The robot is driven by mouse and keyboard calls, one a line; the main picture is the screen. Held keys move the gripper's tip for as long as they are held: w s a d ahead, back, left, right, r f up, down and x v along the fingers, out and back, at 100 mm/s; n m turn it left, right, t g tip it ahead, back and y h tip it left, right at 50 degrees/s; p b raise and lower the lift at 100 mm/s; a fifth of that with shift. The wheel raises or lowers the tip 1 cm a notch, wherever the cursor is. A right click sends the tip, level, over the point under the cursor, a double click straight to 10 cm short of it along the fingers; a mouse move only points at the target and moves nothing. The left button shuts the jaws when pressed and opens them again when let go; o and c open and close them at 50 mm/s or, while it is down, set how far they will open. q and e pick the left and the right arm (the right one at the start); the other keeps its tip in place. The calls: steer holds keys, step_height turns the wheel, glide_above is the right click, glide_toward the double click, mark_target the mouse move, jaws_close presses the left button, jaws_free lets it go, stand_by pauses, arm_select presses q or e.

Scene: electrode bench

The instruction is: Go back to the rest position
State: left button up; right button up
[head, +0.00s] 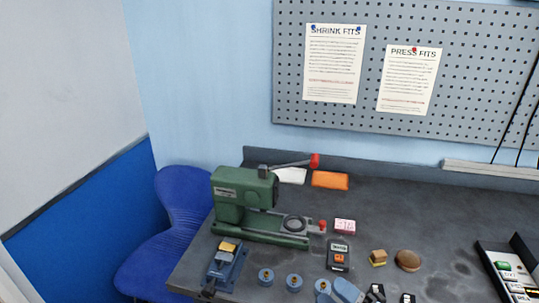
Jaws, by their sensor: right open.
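My right gripper (392,295) shows only at the bottom edge of the head view, as two dark fingertips set apart with nothing seen between them. It is open, near the front of the grey bench (440,225). My left gripper is not in view.
A green press (232,196) with a red-knobbed lever stands at the bench's left. A blue fixture (222,270), several blue round pieces (294,282), a dark meter (338,255) and a wooden disc (407,260) stand nearer. A tray (508,272) is at right. The bench's middle right is clear.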

steer(key=s+d+f+m+t+h+b, duration=0.1)
steer(key=d+f+m+h, duration=0.1)
steer(key=f+m+h, duration=0.4)
steer(key=s+d+f+m+t+h, duration=0.1)
steer(key=d+f+m+h, duration=0.25)
steer(key=f+m, duration=0.4)
steer(key=s+d+f+m+g+h, duration=0.1)
steer(key=s+f+m+g+h, duration=0.4)
steer(key=s+f+m, duration=0.7)
step_height(320, 180, up, 10)
steer(key=w+n+y+p, duration=0.1)
steer(key=n+p, duration=0.1)
steer(key=p, duration=0.8)
steer(key=shift+d+n+p, duration=0.3)
steer(key=shift+n, duration=0.05)
steer(key=shift+o, duration=0.5)
steer(key=shift+a, duration=0.1)
